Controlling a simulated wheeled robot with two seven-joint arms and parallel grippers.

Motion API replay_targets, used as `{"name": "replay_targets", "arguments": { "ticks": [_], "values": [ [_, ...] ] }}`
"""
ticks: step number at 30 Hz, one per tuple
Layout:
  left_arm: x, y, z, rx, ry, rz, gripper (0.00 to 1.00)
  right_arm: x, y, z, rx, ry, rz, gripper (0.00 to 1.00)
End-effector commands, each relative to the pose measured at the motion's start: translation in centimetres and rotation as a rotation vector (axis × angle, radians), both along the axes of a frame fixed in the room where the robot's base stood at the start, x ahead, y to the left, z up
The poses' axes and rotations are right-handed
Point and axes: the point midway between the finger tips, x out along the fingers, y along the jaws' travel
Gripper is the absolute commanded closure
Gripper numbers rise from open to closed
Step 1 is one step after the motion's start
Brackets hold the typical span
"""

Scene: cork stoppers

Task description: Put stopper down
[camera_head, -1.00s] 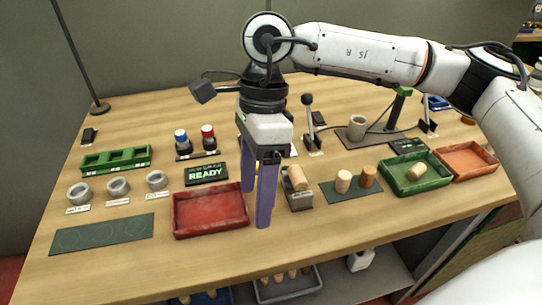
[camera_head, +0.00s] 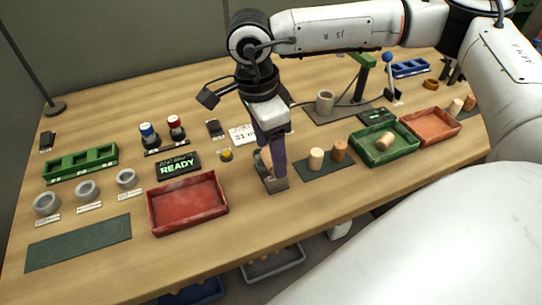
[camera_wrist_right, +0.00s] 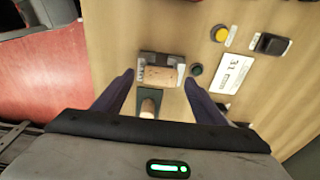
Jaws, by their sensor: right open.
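A light-brown cork stopper (camera_wrist_right: 161,76) lies in a small grey holder (camera_wrist_right: 146,58) in the wrist view. My right gripper (camera_wrist_right: 157,82) is open, its two purple fingers apart on either side of the stopper; whether either finger touches it I cannot tell. In the head view my right gripper (camera_head: 278,165) is over the grey holder (camera_head: 274,186), and its fingers hide most of the stopper (camera_head: 264,160). Two more stoppers stand upright on a dark green mat, a paler one (camera_head: 316,159) and a browner one (camera_head: 339,150). My left gripper is not in view.
A red tray (camera_head: 188,203) is left of the holder. A green tray (camera_head: 384,152) with a stopper in it and an orange tray (camera_head: 431,125) are to the right. A yellow button (camera_head: 226,155) and a white card (camera_head: 241,134) lie behind. Bare wood is in front.

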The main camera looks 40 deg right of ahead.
Motion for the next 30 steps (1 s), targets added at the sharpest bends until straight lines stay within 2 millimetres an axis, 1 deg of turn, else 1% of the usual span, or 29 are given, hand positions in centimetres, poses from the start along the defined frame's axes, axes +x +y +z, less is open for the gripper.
{"name": "replay_targets", "arguments": {
  "ticks": [3, 10, 11, 18, 22, 23, 28, 30],
  "values": [
    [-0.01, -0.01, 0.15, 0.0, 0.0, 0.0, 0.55, -0.06, -0.11, -1.05, -0.001, 0.001, 0.0, 0.35],
    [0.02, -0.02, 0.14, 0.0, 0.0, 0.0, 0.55, -0.02, -0.09, -1.27, 0.001, 0.0, 0.0, 0.35],
    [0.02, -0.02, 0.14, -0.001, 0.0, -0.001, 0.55, -0.02, -0.09, -1.26, 0.001, 0.0, 0.0, 0.37],
    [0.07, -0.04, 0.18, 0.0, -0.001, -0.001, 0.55, -0.02, -0.09, -1.23, 0.001, 0.0, 0.0, 0.77],
    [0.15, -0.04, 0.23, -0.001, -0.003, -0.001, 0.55, -0.01, -0.08, -1.22, 0.001, -0.001, 0.0, 0.79],
    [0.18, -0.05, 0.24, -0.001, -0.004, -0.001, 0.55, -0.01, -0.08, -1.22, 0.001, -0.001, 0.0, 0.82],
    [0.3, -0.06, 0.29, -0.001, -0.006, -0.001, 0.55, 0.0, -0.08, -1.12, 0.001, -0.001, 0.0, 0.82],
    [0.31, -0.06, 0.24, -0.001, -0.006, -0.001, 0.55, 0.03, -0.08, -0.72, 0.001, -0.002, 0.0, 0.82]
  ]
}}
